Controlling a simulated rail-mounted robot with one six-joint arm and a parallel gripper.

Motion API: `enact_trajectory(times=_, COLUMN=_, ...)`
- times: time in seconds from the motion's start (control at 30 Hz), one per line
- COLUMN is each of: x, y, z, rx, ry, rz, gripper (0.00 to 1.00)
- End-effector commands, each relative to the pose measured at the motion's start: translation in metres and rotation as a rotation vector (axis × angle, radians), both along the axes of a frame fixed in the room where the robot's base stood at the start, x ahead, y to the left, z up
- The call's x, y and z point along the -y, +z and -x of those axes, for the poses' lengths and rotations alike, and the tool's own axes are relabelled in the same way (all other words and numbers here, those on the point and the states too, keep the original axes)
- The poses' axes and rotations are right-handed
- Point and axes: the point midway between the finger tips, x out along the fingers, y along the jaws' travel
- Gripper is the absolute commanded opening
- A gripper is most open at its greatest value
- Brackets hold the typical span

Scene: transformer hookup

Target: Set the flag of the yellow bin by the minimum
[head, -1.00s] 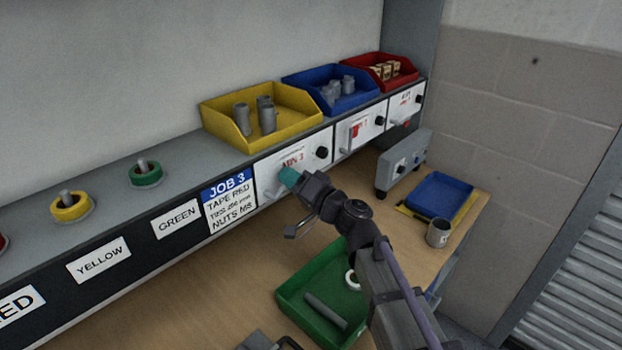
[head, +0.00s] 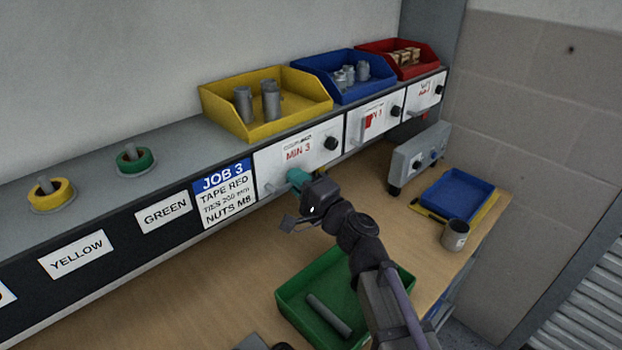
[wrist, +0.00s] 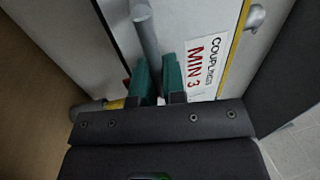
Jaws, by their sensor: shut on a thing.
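The yellow bin (head: 262,126) stands on the shelf and holds grey cylinders, about three, partly overlapping. The white panel (head: 270,168) below it carries a label (head: 298,153) reading "MIN 3"; the wrist view shows the label (wrist: 208,60) as "COUPLINGS MIN 3". My gripper (head: 296,178) is at the lower edge of this panel. In the wrist view its teal fingertips (wrist: 160,80) are closed about a grey rod (wrist: 147,35) in front of the panel. A sliver of red shows beside the left finger; whether it is the flag I cannot tell.
A grey box (head: 418,158), blue tray (head: 458,194), cup (head: 456,235) and green tray (head: 292,306) are on the bench.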

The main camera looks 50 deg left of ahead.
Motion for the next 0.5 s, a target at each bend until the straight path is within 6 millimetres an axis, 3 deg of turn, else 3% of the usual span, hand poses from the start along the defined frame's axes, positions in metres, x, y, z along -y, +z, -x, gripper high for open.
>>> enact_trajectory(times=0.3, x=-0.0001, y=-0.0001, z=0.0002, rx=-0.001, ry=-0.001, rz=0.000, gripper=0.00)
enact_trajectory(times=0.33, x=-0.0001, y=-0.0001, z=0.0002, rx=0.000, ry=-0.001, rz=0.000, gripper=0.12)
enact_trajectory(times=0.5, x=-0.0001, y=-0.0001, z=0.0002, rx=0.000, ry=0.000, rz=0.000, gripper=0.28)
